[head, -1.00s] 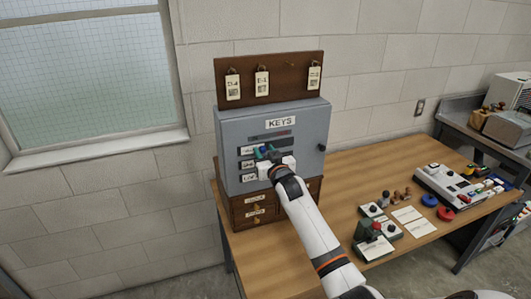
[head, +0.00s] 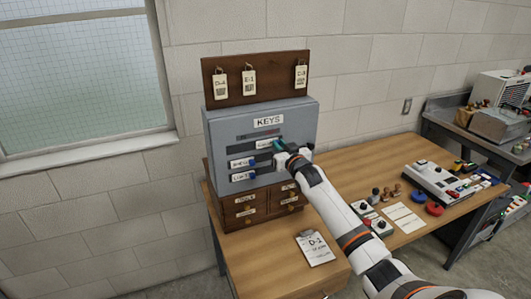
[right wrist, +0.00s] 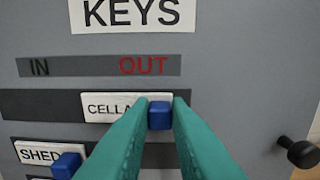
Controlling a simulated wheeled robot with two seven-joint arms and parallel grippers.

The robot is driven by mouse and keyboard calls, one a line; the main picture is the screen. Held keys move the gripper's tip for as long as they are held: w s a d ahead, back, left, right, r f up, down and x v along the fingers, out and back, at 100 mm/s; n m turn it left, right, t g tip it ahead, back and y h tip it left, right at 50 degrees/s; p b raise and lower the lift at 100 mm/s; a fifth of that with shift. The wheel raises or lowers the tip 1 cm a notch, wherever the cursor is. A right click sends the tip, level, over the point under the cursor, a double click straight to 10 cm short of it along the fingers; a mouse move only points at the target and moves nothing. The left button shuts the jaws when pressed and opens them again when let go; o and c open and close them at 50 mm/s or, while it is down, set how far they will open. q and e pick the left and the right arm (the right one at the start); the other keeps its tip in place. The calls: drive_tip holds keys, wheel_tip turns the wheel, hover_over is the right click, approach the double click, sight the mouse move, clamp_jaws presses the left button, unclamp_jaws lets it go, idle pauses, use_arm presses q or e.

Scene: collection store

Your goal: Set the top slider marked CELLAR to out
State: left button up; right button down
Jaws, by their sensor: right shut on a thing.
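The grey KEYS cabinet (head: 215,135) stands on the wooden table. Its top slider carries a white CELLAR plate (right wrist: 100,106) with a blue knob (right wrist: 159,115). In the right wrist view the plate and knob are below the red OUT mark (right wrist: 143,65), right of the IN mark (right wrist: 38,67). My right gripper (head: 279,146) has its teal fingers on both sides of the blue knob, shut on it; the fingers also fill the lower right wrist view (right wrist: 159,122). The fingers hide the end of the plate's lettering. My left gripper is not in view.
The SHED slider (right wrist: 45,153) is below, further left, with another slider (head: 243,177) under it. A black cabinet knob (right wrist: 298,152) sticks out at right. Tagged keys hang on a brown board (head: 230,97) above. A clipboard (head: 315,249) lies in front of small drawers.

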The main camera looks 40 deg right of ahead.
drive_tip(key=shift+d+r, duration=0.1)
drive_tip(key=shift+d, duration=0.1)
drive_tip(key=c, duration=1.4)
unclamp_jaws()
drive_tip(key=shift+d, duration=0.15)
drive_tip(key=shift+o, duration=0.2)
drive_tip(key=shift+d, duration=0.1)
drive_tip(key=shift+s, duration=0.1)
